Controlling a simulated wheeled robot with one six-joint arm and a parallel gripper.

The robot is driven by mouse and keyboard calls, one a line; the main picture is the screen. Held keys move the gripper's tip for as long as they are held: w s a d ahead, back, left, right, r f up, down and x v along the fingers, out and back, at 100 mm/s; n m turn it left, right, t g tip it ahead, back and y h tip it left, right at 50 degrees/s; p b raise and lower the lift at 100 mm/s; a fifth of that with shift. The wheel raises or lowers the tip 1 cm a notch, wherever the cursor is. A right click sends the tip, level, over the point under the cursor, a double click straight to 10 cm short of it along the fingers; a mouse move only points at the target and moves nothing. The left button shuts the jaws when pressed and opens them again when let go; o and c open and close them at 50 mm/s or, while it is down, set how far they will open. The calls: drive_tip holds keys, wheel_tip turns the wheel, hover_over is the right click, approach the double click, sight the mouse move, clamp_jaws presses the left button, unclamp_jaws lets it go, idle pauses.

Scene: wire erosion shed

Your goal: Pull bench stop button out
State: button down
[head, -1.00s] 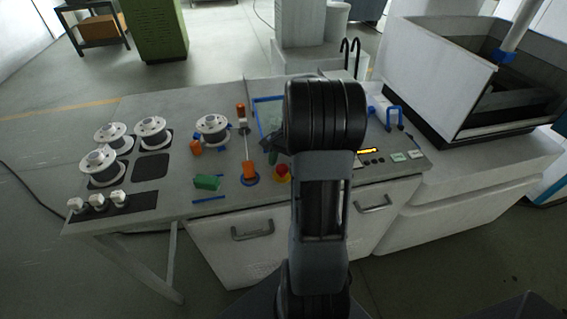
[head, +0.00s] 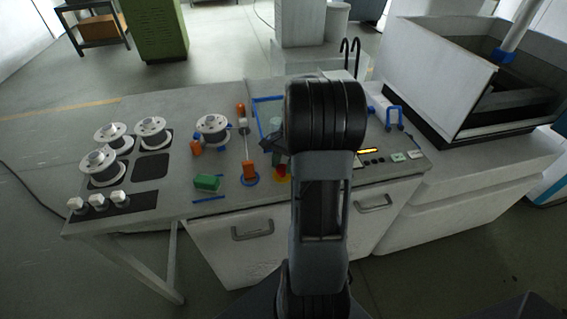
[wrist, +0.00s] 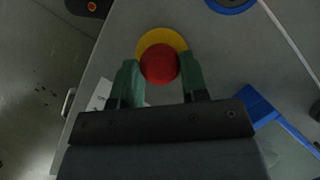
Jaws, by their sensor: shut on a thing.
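The bench stop button is a red round knob on a yellow collar, near the bench's front edge. In the wrist view the red knob (wrist: 160,65) sits between the two green fingertips of my gripper (wrist: 160,78), which is shut on it. The yellow collar (wrist: 163,35) shows beyond the knob. In the head view only a small part of the button (head: 281,170) shows, and my arm hides most of my gripper.
White spools (head: 212,127) are further left. A blue frame (wrist: 262,105) lies right of my gripper in the wrist view. A control strip (head: 372,155) is right of my arm.

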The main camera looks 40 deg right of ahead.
drive_tip(key=shift+r+p, duration=0.75)
drive_tip(key=shift+p, duration=0.05)
drive_tip(key=shift+w+f, duration=0.1)
drive_tip(key=shift+f, duration=0.05)
drive_tip(key=c, duration=0.6)
unclamp_jaws()
drive_tip(key=shift+c, duration=0.2)
drive_tip(key=v, duration=1.3)
drive_tip(key=shift+r, duration=0.4)
